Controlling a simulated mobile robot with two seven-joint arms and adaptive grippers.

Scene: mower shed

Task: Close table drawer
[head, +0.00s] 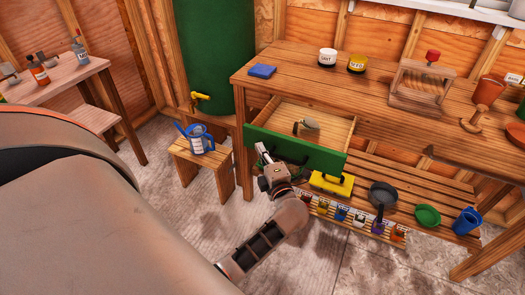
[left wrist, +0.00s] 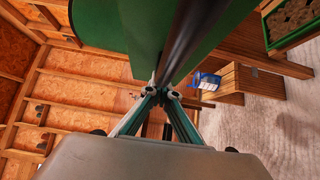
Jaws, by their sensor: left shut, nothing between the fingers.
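The wooden table (head: 400,95) has an open drawer (head: 320,115) with a green front panel (head: 322,160). The drawer sticks out toward me, and a hand trowel (head: 310,123) lies inside. A dark handle is on the front, partly hidden by my gripper. My left gripper (head: 262,150) is at the left part of the green front, shut and empty. In the left wrist view its fingertips (left wrist: 160,92) meet close to a dark bar and green surfaces; I cannot tell whether they touch. My right gripper is not in view.
A stool (head: 205,165) with a blue watering can (head: 200,140) stands left, beside a green tank (head: 215,50).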

